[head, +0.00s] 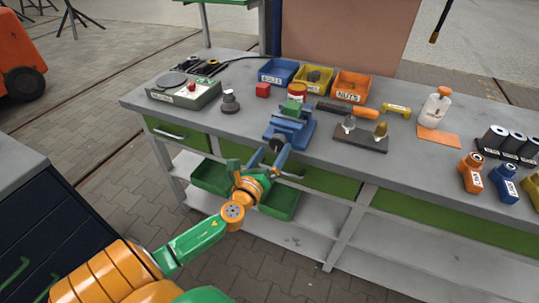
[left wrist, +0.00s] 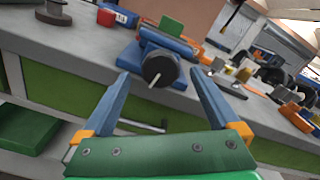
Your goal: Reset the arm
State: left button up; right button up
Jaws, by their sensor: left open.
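My left gripper (head: 270,152) reaches up to the front edge of the grey workbench (head: 225,122). In the left wrist view its two blue fingers (left wrist: 160,74) stand wide apart with nothing held between them. The blue vise (head: 289,128) sits at the bench's front edge, just beyond the fingertips. Its dark round screw end with a pale bar (left wrist: 159,71) shows between the fingers; I cannot tell whether they touch it. A green block (head: 292,107) is on top of the vise. My right gripper is in neither view.
Behind the vise stand blue (head: 278,71), yellow (head: 313,78) and orange (head: 350,86) bins. Green drawers and a lower shelf (head: 300,222) are below. A dark cabinet (head: 45,225) stands at left.

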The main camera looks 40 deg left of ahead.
pick_arm(q)
jog(key=v, duration=0.3)
jog(key=s+f+n+g, duration=0.3)
jog(key=s+f+n, duration=0.1)
jog(key=f, duration=0.5)
jog(key=s+f+n+g, duration=0.3)
jog(key=f+n, duration=0.1)
jog(key=f, duration=0.4)
jog(key=s+f+n+g, duration=0.3)
jog(key=s+f, duration=0.1)
jog(key=f, duration=0.5)
jog(key=s+d+f+n+g+h, duration=0.1)
jog(key=s+d+f+n, duration=0.3)
jog(key=s, duration=0.4)
jog(key=s+d+f+n+g+h, duration=0.1)
jog(key=s+d+f+n+g, duration=0.3)
jog(key=s, duration=0.4)
jog(key=s+d+f+n+g+h, duration=0.2)
jog(key=s+d+f+n, duration=0.2)
jog(key=s, duration=0.5)
jog(key=shift+f+n+g, duration=0.3)
jog(key=shift+f+n, duration=0.7)
jog(key=shift+n, duration=0.1)
jog(key=shift+w, duration=0.1)
